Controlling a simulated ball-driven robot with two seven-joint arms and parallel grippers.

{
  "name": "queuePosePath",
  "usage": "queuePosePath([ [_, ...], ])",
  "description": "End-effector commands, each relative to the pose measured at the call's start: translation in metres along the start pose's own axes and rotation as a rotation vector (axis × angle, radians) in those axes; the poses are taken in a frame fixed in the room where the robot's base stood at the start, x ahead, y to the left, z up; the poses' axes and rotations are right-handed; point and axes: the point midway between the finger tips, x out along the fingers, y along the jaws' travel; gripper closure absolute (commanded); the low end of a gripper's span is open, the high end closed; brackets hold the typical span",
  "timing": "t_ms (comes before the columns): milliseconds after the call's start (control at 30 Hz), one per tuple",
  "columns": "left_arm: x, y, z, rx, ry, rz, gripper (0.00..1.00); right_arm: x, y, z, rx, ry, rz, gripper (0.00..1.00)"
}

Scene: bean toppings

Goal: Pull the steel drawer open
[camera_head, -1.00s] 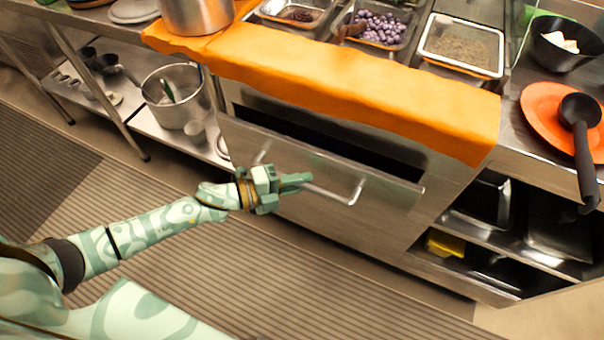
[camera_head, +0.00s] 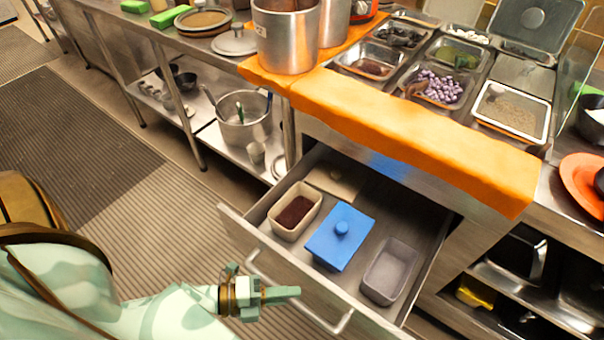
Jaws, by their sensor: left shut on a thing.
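The steel drawer (camera_head: 417,270) stands pulled well out from the counter, below the orange cloth. Its bar handle (camera_head: 290,290) runs along the outside of its front panel. My left gripper (camera_head: 280,296) is shut on the handle, near the middle of the bar. Inside the drawer are a cream container with dark red contents (camera_head: 296,212), a container with a blue lid (camera_head: 341,236), an empty grey container (camera_head: 390,271) and a pale lidded container (camera_head: 336,180) at the back. My right gripper is not in view.
The orange cloth (camera_head: 420,140) covers the counter's front edge. Steel pots (camera_head: 286,38) and topping trays (camera_head: 512,108) stand on the counter. A shelf at left holds a steel bucket (camera_head: 243,122). The striped floor mat (camera_head: 150,210) in front is clear.

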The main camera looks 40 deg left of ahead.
Motion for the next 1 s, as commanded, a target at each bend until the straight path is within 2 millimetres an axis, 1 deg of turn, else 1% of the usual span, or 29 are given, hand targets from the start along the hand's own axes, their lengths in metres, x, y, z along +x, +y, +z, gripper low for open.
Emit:
queuePosePath([
  [33,-0.007,0.001,-0.006,-0.001,-0.001,0.003,1.00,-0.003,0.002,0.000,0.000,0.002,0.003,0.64],
  [100,-0.013,0.003,-0.013,-0.001,-0.001,0.002,1.00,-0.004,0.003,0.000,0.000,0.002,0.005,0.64],
  [300,-0.025,0.007,-0.025,-0.001,-0.001,0.001,1.00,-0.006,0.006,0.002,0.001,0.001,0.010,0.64],
  [467,-0.029,0.009,-0.028,0.000,-0.001,0.001,1.00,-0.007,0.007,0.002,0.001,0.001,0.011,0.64],
  [767,-0.029,0.009,-0.029,0.000,-0.001,0.001,1.00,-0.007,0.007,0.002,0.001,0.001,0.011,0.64],
  [800,-0.029,0.009,-0.029,0.000,-0.001,0.001,0.81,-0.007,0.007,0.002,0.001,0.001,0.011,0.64],
  [867,-0.029,0.009,-0.029,0.000,-0.001,0.001,0.64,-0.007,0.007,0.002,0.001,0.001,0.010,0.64],
  [900,-0.029,0.009,-0.029,0.000,-0.001,0.001,0.62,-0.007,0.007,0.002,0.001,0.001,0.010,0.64],
  [1000,-0.029,0.009,-0.029,0.000,0.000,0.001,0.62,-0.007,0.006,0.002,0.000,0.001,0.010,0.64],
])
